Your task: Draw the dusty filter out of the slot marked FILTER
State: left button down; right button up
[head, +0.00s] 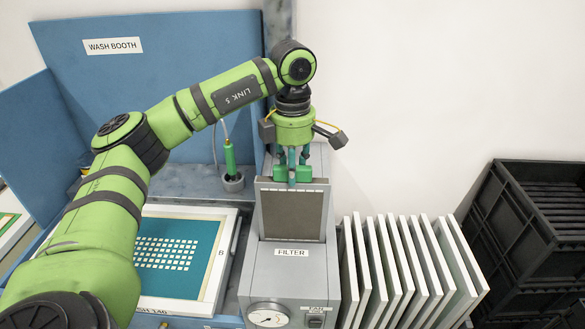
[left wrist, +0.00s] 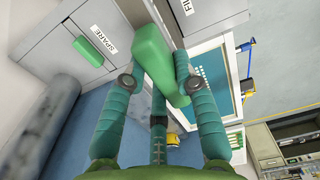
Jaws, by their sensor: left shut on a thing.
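The dusty filter (head: 292,215) is a dark grey-brown panel in a lighter frame. In the head view it stands above the grey housing (head: 262,272), with its lower edge at the slot just above the FILTER label (head: 292,252). Whether its lower end is still inside the slot is hard to tell. My left gripper (head: 292,178) is at the filter's top edge, shut on its green handle (head: 306,173). In the left wrist view the green handle (left wrist: 150,48) lies between the fingers of the left gripper (left wrist: 157,75). My right gripper is not in view.
A drawer front marked SPARE (left wrist: 108,38) has its own green handle (left wrist: 88,51). A row of white panels (head: 400,265) stands close right of the housing. A framed screen (head: 228,262) lies to its left, near the blue wash booth (head: 170,70). Black crates (head: 530,220) stand far right.

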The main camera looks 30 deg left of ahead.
pick_arm(q)
jog(key=shift+r+p, duration=0.9)
jog(key=shift+r, duration=0.5)
notch_tip(320, 180, up, 4)
jog(key=p, duration=0.3)
